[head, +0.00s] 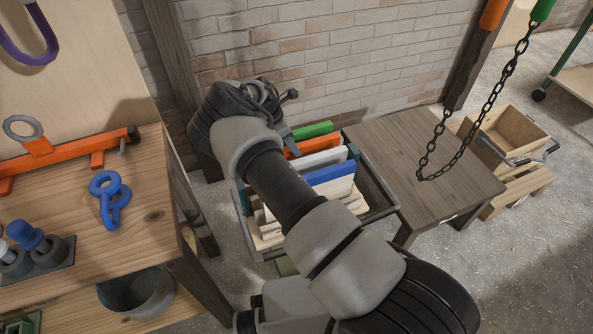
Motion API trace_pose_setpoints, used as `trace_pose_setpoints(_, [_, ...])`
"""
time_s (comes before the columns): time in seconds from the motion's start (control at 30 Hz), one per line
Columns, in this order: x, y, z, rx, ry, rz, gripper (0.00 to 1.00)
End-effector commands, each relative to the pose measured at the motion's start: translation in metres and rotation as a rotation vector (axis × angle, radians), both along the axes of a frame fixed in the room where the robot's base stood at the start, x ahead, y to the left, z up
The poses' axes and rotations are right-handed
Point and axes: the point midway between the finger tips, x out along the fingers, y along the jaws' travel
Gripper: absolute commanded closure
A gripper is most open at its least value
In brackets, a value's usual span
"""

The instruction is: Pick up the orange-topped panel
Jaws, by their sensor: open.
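The orange-topped panel (314,143) stands upright in a slotted wooden rack (355,203), between a green-topped panel (313,131) behind and a white panel (322,159) in front. My gripper (284,131) is at the left end of the orange-topped panel, mostly hidden behind my wrist. It is open, and only a small part of it shows near the panel's left end. I cannot tell whether it touches the panel. My arm hides the left parts of the panels and rack.
The rack sits in a dark-framed bin (384,211). A workbench (150,215) with a blue tool (106,198) and orange holder (70,158) is at left. A brick wall is close behind.

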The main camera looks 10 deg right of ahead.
Motion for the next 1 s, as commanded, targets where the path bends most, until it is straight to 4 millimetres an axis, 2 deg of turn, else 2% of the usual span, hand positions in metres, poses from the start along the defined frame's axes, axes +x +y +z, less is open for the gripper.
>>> trace_pose_setpoints(0.23, [0.001,-0.009,-0.018,-0.002,0.0,0.0,0.57])
trace_pose_setpoints(0.5, [0.002,-0.029,-0.052,-0.002,0.001,0.0,0.57])
trace_pose_setpoints(0.83, [0.003,-0.031,-0.056,0.001,-0.001,-0.001,0.57])
trace_pose_setpoints(1.0, [0.003,-0.031,-0.056,0.001,-0.001,-0.001,0.86])
